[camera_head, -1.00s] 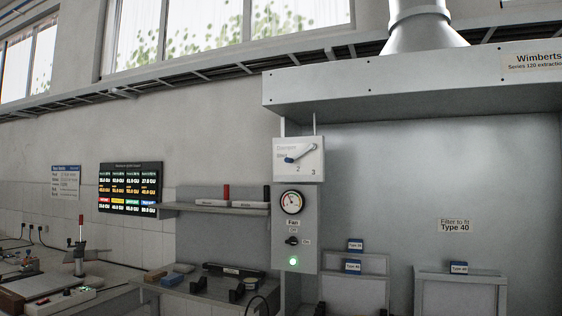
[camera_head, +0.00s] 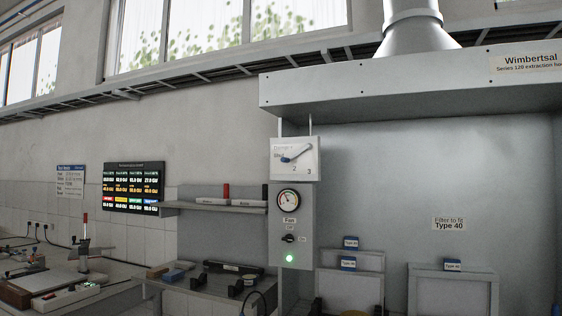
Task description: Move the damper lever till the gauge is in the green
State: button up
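The damper lever (camera_head: 297,153) is a grey arm with a blue end on a white plate (camera_head: 304,172) marked "Damper" with "Shut", 2 and 3. Its blue end is at the lower left, near "Shut", and the arm slants up to the right. The round gauge (camera_head: 288,200) is on the grey panel below the plate. Its needle points up and left; the coloured zones are too small to tell. My gripper is not in view.
The fan switch (camera_head: 289,238) and a lit green lamp (camera_head: 290,258) are below the gauge. The extraction hood (camera_head: 400,87) overhangs at the right. Framed filters (camera_head: 453,288) stand beneath it. A shelf (camera_head: 215,207) and a bench (camera_head: 205,286) are to the left.

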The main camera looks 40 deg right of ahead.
aim_at(308, 146)
jog(key=z, duration=0.1)
jog(key=i, duration=0.95)
jog(key=u, duration=0.05)
